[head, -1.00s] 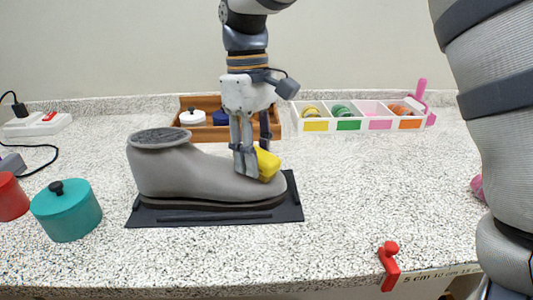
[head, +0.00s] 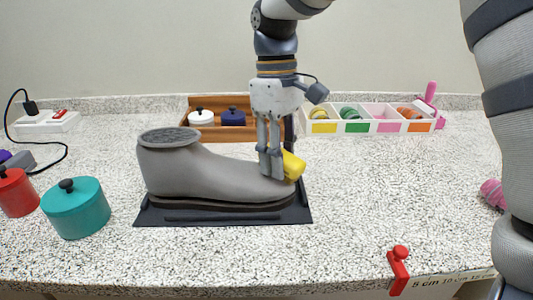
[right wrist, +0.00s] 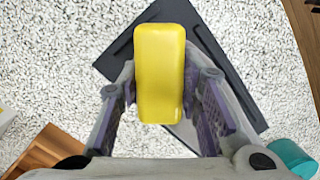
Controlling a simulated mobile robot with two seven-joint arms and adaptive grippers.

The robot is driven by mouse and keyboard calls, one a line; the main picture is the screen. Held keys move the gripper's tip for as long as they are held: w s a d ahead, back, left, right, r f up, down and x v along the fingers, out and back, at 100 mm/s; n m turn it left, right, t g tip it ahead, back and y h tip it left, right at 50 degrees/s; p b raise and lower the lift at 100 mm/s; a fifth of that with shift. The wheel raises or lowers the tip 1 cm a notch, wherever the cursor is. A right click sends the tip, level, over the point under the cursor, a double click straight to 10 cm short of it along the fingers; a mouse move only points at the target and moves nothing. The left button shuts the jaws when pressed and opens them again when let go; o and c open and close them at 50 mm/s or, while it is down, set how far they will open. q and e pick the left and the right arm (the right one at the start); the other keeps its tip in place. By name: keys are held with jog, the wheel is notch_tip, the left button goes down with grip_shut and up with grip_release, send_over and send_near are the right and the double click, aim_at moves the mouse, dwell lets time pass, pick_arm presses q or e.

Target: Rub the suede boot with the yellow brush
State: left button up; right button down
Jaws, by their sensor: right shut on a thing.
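The grey suede boot (head: 210,174) stands on a black mat (head: 225,217), with its toe pointing right. My right gripper (head: 275,172) is shut on the yellow brush (head: 293,165) and holds it at the toe end of the boot. In the head view the brush appears to touch the toe's upper side, but the contact itself is hidden by the fingers. In the right wrist view the brush (right wrist: 160,75) sits between the two fingers, above the black mat (right wrist: 225,70). My left gripper is not in view.
A teal pot (head: 75,210) and a red pot (head: 15,195) stand left of the boot. A wooden tray (head: 200,102) with lidded pots and a white divided box (head: 372,126) stand behind. A red clamp (head: 398,270) sits at the front edge. The counter right of the boot is largely clear.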

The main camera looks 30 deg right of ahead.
aim_at(253, 173)
jog(key=shift+s+d+f, duration=0.15)
jog(key=shift+s+d, duration=0.2)
jog(key=shift+d, duration=0.3)
jog(key=shift+w+a, duration=0.4)
jog(key=shift+a, duration=0.25)
jog(key=shift+w+a, duration=0.35)
jog(key=shift+a, duration=0.3)
jog(key=shift+w+a, duration=0.4)
jog(key=shift+a, duration=0.35)
jog(key=shift+w+a, duration=0.4)
jog(key=shift+a, duration=0.35)
jog(key=r, duration=0.6)
jog(key=shift+d, duration=0.25)
jog(key=shift+r, duration=0.3)
jog(key=shift+d+r, duration=0.1)
jog(key=shift+s+d+r, duration=0.1)
jog(key=shift+r, duration=0.6)
jog(key=shift+s+d+r, duration=0.1)
jog(key=shift+r, duration=0.6)
